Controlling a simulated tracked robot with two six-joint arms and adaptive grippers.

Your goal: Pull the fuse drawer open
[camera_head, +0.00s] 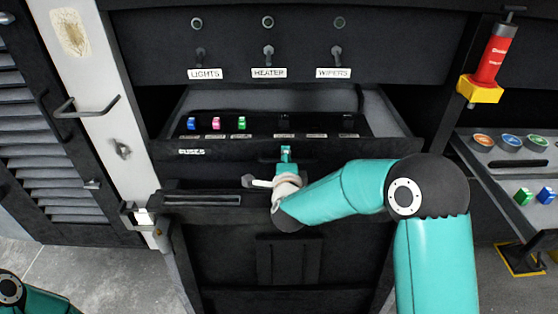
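The fuse drawer (215,152), labelled FUSES, is black and stands pulled out from the panel below the switches. Blue, pink and green fuses sit in its left slots; the right slots look dark and empty. My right gripper (286,154) is at the middle of the drawer's front edge, coming from below. Its fingers are small here and partly hidden by the wrist, so I cannot tell whether they are closed on a handle. Only a piece of my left arm shows at the bottom left corner; its gripper is out of view.
Switches labelled LIGHTS, HEATER and WIPERS (333,73) are above the drawer. A side tray (485,185) with coloured pieces stands at the right. A white door post with a handle (88,107) is at the left.

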